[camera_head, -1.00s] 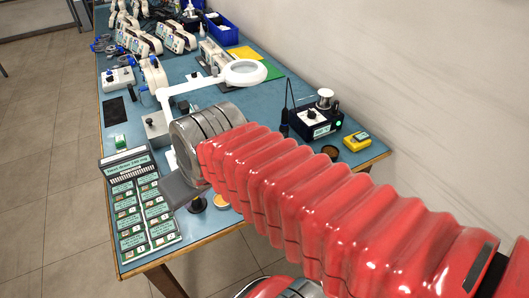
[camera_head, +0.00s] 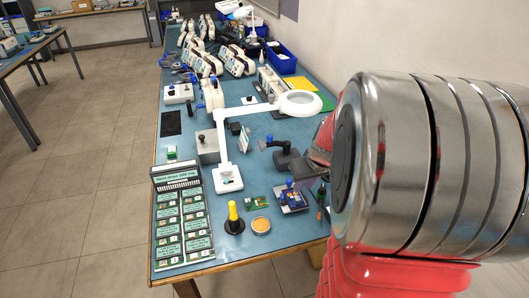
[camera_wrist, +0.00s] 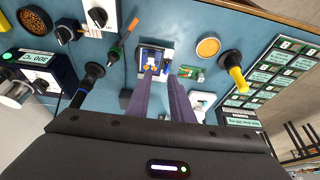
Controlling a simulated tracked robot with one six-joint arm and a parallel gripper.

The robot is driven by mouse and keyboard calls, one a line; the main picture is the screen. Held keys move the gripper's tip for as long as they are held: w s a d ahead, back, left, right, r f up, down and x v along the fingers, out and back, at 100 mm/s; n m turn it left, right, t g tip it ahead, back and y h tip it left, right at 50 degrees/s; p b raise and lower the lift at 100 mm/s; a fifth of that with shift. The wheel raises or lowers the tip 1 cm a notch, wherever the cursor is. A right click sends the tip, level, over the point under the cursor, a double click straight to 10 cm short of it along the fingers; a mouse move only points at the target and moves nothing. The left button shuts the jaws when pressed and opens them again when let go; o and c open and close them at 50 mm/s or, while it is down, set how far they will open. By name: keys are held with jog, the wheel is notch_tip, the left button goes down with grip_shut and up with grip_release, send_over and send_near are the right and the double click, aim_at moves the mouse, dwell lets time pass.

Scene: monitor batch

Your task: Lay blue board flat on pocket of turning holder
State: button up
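My gripper (camera_wrist: 161,76) shows two purple fingers standing apart, with no held object visible between them. Their tips are in front of a small blue and white fixture (camera_wrist: 155,48) with blue parts, also in the head view (camera_head: 291,198) near the table's front. I cannot tell whether this is the turning holder, or whether one of its blue parts is the blue board. A small green board (camera_wrist: 190,72) lies on the table beside it, also in the head view (camera_head: 257,204). In the head view my wrist and arm cover the right side, and the fingers are hard to make out.
A yellow-handled tool (camera_head: 233,216) stands in a dark base beside a round orange dish (camera_head: 261,225). A labelled rack of boards (camera_head: 182,222) fills the left front edge. The white magnifier lamp (camera_head: 228,178) stands behind. A screwdriver (camera_wrist: 122,40) is near the fixture.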

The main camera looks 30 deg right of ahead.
aim_at(298, 201)
jog(key=shift+s+d+f, duration=0.15)
jog(key=shift+d+f, duration=0.2)
jog(key=shift+d, duration=0.2)
jog(key=shift+s+d+f, duration=0.1)
jog(key=shift+d+f, duration=0.2)
jog(key=shift+d, duration=0.25)
jog(key=shift+x, duration=6.9)
grip_shut()
jog(key=shift+o, duration=2.1)
grip_release()
